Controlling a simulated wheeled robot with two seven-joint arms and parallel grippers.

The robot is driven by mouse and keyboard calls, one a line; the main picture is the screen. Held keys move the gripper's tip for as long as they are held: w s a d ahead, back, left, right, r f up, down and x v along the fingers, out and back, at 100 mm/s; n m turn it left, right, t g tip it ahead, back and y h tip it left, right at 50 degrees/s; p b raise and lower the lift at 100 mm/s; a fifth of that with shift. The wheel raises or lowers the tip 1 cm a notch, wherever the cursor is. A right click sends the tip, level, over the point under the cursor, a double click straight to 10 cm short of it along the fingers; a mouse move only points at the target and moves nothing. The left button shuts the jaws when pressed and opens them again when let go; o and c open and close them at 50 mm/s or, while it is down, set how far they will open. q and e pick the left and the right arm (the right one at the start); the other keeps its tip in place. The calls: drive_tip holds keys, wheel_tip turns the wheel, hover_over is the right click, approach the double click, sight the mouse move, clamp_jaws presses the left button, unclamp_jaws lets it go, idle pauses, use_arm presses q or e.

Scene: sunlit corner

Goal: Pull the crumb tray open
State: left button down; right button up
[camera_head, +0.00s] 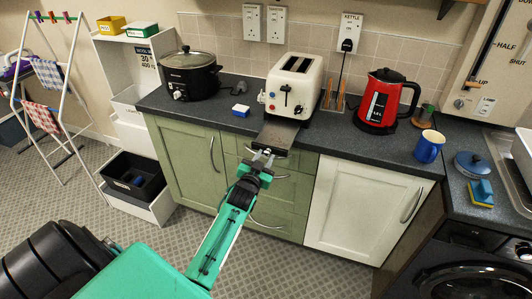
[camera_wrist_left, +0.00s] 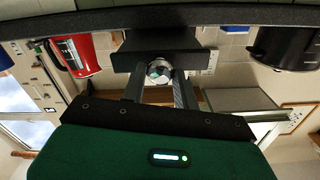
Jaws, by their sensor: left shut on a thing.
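The cream toaster (camera_head: 292,88) stands upright on the dark worktop. Its dark crumb tray (camera_head: 277,135) sticks out from the base at the front and reaches past the worktop edge. The tray's dark front also shows in the left wrist view (camera_wrist_left: 155,42), with a round shiny knob (camera_wrist_left: 159,69) on it. My left gripper (camera_head: 263,156) is at the tray's front end, shut on the knob. In the left wrist view its two fingers (camera_wrist_left: 159,78) sit on either side of the knob. My right gripper is in neither view.
A black slow cooker (camera_head: 190,74) stands left of the toaster, and a red kettle (camera_head: 386,100) and blue mug (camera_head: 429,147) stand to the right. Green drawers (camera_head: 282,190) are below the tray. The floor (camera_head: 300,270) in front is clear.

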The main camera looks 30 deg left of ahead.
use_arm(q)
drive_tip(key=shift+s+d, duration=0.1)
drive_tip(key=shift+s, duration=0.2)
drive_tip(key=c, duration=1.3)
unclamp_jaws()
drive_tip(key=shift+s, duration=0.15)
drive_tip(key=shift+s+d+f, duration=0.1)
drive_tip(key=shift+s, duration=0.15)
drive_tip(key=b+v, duration=0.2)
drive_tip(key=v, duration=1.1)
drive_tip(key=shift+s+b, duration=0.1)
drive_tip(key=shift+b, duration=0.2)
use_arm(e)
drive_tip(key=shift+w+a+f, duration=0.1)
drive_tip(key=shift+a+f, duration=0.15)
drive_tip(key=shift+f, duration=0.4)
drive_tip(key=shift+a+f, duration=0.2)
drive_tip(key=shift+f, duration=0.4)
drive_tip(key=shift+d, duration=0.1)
